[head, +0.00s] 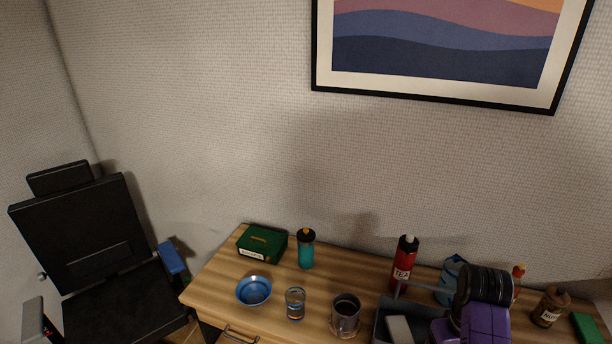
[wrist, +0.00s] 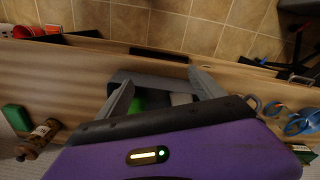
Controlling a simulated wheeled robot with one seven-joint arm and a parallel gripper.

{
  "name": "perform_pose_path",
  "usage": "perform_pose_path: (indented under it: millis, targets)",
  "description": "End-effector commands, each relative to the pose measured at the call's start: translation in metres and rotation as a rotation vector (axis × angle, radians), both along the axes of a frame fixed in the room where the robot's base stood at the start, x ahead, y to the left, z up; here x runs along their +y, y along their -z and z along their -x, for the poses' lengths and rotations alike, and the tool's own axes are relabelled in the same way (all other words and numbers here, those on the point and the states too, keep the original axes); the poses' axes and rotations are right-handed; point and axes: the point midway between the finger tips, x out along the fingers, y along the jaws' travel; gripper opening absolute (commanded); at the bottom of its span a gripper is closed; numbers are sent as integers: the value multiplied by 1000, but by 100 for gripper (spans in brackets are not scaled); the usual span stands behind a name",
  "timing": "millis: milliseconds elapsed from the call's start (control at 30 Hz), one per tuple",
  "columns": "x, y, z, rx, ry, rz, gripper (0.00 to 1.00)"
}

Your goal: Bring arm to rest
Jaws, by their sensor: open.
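My gripper (wrist: 160,88) is open in the wrist view, its two grey fingers spread apart with nothing between the tips. My purple and black arm end (head: 485,318) shows at the lower right of the head view, in front of part of the table. Below the fingers in the wrist view is a grey bin (wrist: 150,76), partly hidden by the gripper body. A green thing (wrist: 137,103) and a pale block (wrist: 181,99) show inside it. In the head view the bin (head: 380,322) is partly hidden by my arm.
The wooden table (head: 219,272) holds a green box (head: 262,244), teal bottle (head: 306,252), blue bowl (head: 254,291), glass (head: 295,305), grey mug (head: 345,314), red tea bottle (head: 404,264) and brown jar (head: 550,308). A black chair (head: 85,240) stands left. The wall is behind.

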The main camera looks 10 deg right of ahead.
Motion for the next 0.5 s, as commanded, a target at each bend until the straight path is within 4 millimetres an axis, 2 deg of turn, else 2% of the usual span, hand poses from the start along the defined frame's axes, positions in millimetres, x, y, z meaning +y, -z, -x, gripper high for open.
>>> perform_pose_path:
  millis: [500]
  targets:
    - [-11, 51, 27, -100, -27, 150, 77]
